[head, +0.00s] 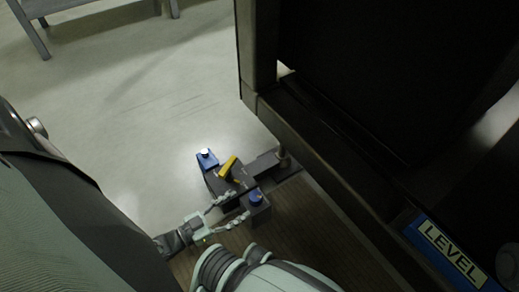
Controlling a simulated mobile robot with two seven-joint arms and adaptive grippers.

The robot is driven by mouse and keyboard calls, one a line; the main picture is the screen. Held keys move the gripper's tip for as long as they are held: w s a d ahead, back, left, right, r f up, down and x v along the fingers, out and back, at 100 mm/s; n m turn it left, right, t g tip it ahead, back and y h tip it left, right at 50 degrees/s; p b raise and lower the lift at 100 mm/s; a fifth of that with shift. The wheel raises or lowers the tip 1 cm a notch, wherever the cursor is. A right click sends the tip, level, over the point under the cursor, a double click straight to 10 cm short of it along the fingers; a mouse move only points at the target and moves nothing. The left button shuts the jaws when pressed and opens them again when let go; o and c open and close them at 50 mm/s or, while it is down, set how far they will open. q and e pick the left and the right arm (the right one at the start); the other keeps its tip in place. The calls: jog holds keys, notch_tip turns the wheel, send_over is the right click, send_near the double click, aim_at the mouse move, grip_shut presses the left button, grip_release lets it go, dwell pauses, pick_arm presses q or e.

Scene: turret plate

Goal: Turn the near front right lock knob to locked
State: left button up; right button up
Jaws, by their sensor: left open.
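A dark fixture (233,186) stands low beside the corner of the large dark frame. A yellow lever-like handle (228,168) sits on it, tilted up to the right. A blue knob (256,196) is on the dark block at its near right. A blue part with a white top (207,157) is at its far left. I cannot tell from markings which is the lock knob or its state. My left gripper (240,204) is open, its fingers spread just left of the near blue knob and below the yellow handle. Contact is unclear. My right gripper is not seen.
A grey bench-like stand (34,27) is at the upper left. The pale floor (130,120) left of the fixture is clear.

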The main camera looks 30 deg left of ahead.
aim_at(255, 196)
pick_arm(q)
jog(key=shift+b+x, duration=0.4)
jog(key=shift+x, duration=3.2)
jog(key=shift+d, duration=0.1)
jog(key=c, duration=1.2)
jog(key=shift+s+d+r+n+t+y+p, duration=0.15)
jog(key=shift+n+t+y+p, duration=0.4)
jog(key=shift+y, duration=0.55)
jog(key=shift+n+y+p, duration=0.3)
jog(key=shift+n+y, duration=0.65)
jog(key=shift+y, duration=0.25)
jog(key=o, duration=1.2)
notch_tip(255, 196, up, 10)
jog(key=shift+f, duration=0.1)
